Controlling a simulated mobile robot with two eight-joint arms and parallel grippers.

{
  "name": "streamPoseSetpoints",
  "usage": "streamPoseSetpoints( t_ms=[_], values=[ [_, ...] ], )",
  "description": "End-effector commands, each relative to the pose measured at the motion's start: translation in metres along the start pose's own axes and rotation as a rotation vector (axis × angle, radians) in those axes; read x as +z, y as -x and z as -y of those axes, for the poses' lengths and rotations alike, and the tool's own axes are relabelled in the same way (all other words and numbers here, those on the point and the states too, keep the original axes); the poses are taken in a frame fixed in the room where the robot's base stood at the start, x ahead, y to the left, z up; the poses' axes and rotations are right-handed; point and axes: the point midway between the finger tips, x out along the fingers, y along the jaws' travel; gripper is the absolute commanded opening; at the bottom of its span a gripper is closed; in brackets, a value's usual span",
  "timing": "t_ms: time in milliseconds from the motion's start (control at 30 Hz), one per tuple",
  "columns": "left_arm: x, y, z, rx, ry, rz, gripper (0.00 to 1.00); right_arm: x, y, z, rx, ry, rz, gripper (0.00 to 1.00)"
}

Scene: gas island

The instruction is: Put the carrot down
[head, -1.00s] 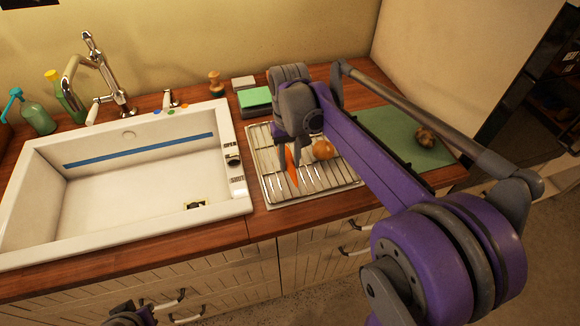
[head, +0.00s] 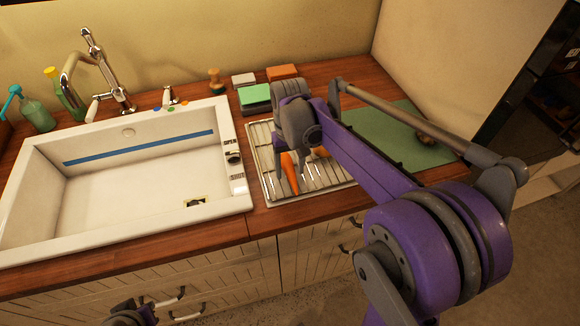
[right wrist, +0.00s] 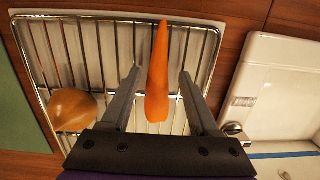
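The orange carrot (head: 289,174) lies on the metal drying rack (head: 268,190) to the right of the sink. In the right wrist view the carrot (right wrist: 157,75) lies lengthwise between the two fingers of my right gripper (right wrist: 160,72), with a gap on each side. The right gripper (head: 292,152) is open over the rack and touches no carrot that I can see. Only a small piece of my left arm shows at the bottom left of the head view; its fingers do not show.
A round brownish vegetable (right wrist: 72,109) sits on the rack beside the carrot, partly hidden in the head view. A white sink (head: 120,180) stands to the left. A green mat (head: 385,125) lies to the right. Sponges (head: 254,95) lie behind the rack.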

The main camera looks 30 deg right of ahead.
Motion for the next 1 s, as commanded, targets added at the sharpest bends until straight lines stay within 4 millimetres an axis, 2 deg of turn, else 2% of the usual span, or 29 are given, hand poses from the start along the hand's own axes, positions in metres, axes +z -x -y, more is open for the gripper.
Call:
streamPoseSetpoints(
  t_ms=[267,367,733,900,1000],
  values=[
    [-0.003,0.003,0.0,0.0,0.0,-0.003,0.0,0.0,0.008,0.0,0.0,0.0,-0.001,0.61],
    [-0.004,0.004,0.0,0.0,0.0,-0.003,0.0,0.0,0.022,0.0,0.0,0.0,-0.001,0.61],
    [-0.01,0.009,0.0,0.0,0.0,-0.009,0.0,0.0,0.099,0.0,0.0,0.0,-0.001,0.61],
    [-0.011,0.01,0.0,0.0,0.0,-0.01,0.0,0.0,0.118,0.0,0.0,0.0,-0.001,0.61],
    [-0.012,0.01,0.0,0.0,0.0,-0.011,0.0,0.004,0.121,0.002,0.0,0.005,-0.01,0.61]
  ],
)
